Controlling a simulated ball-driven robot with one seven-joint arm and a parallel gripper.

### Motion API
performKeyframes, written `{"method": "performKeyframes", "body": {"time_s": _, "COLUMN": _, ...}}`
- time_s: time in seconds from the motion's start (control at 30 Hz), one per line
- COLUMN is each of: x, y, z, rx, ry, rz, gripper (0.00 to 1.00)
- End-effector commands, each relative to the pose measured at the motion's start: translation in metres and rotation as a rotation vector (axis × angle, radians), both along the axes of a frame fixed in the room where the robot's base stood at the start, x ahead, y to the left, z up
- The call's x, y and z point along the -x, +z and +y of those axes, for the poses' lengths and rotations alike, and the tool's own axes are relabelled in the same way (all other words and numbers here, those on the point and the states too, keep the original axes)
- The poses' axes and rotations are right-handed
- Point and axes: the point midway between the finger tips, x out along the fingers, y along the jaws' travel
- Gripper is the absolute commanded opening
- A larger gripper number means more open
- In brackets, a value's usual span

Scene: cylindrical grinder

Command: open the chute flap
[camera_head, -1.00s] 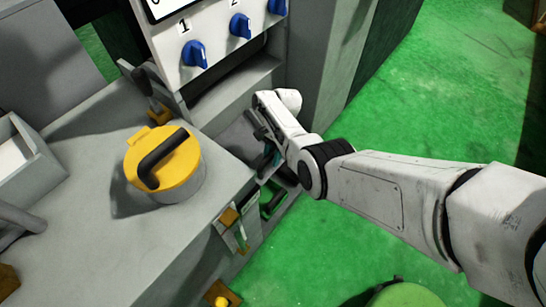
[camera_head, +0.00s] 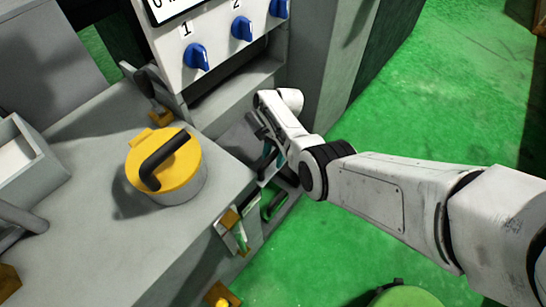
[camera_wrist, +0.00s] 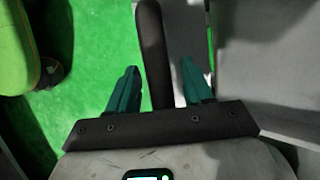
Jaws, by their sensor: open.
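My gripper (camera_wrist: 158,66) is open, with its two teal fingers apart. A dark bar-shaped handle (camera_wrist: 152,40) stands between the fingers in the wrist view, with a gap visible on the left side. In the head view the dark bar (camera_head: 262,160) shows below my wrist at the machine's front. A grey sloped panel (camera_head: 237,140) beside it looks like the chute flap; my wrist partly hides it. I cannot tell whether the bar is fixed to this panel.
A yellow-lidded pot (camera_head: 168,165) with a black handle stands on the grey bench (camera_head: 95,235). Blue knobs (camera_head: 197,57) are on the panel above. A green-edged opening (camera_head: 273,205) lies below my gripper. Green floor (camera_head: 440,95) is clear at right.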

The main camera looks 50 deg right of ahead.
Motion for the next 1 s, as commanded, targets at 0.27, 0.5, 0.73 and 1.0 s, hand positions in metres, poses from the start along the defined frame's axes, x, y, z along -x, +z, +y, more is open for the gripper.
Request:
{"method": "performKeyframes", "body": {"time_s": 0.27, "x": -0.004, "y": 0.051, "z": -0.020, "rx": 0.002, "ry": -0.002, "rz": -0.005, "gripper": 0.51}}
{"method": "performKeyframes", "body": {"time_s": 0.5, "x": -0.006, "y": 0.083, "z": -0.034, "rx": 0.001, "ry": -0.001, "rz": -0.003, "gripper": 0.51}}
{"method": "performKeyframes", "body": {"time_s": 0.73, "x": -0.006, "y": 0.093, "z": -0.039, "rx": 0.001, "ry": -0.001, "rz": -0.002, "gripper": 0.51}}
{"method": "performKeyframes", "body": {"time_s": 1.0, "x": -0.006, "y": 0.092, "z": -0.039, "rx": 0.001, "ry": -0.001, "rz": -0.002, "gripper": 0.51}}
